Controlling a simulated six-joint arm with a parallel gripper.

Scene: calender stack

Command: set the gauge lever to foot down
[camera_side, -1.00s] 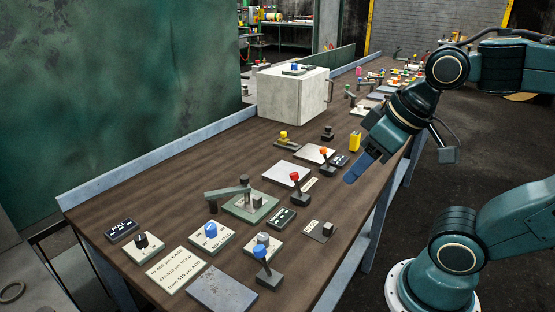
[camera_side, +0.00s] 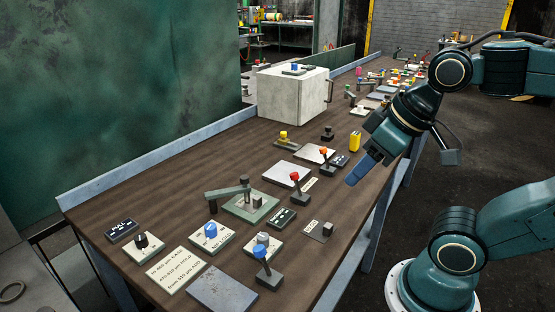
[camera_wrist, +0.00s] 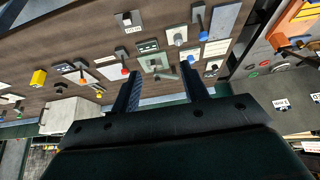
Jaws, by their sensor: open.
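The red knob also shows in the wrist view (camera_wrist: 125,72). Labels are too small to tell which is the gauge lever. My gripper (camera_side: 358,176) hangs above the bench's right edge, apart from everything. Its two fingers (camera_wrist: 161,72) are spread and empty.
A blue round knob (camera_side: 210,230) and a black knob (camera_side: 142,241) sit at the near left. A printed card (camera_side: 175,270) lies by them. A yellow block (camera_side: 355,141) stands near my gripper. A pale box (camera_side: 290,98) stands farther back.

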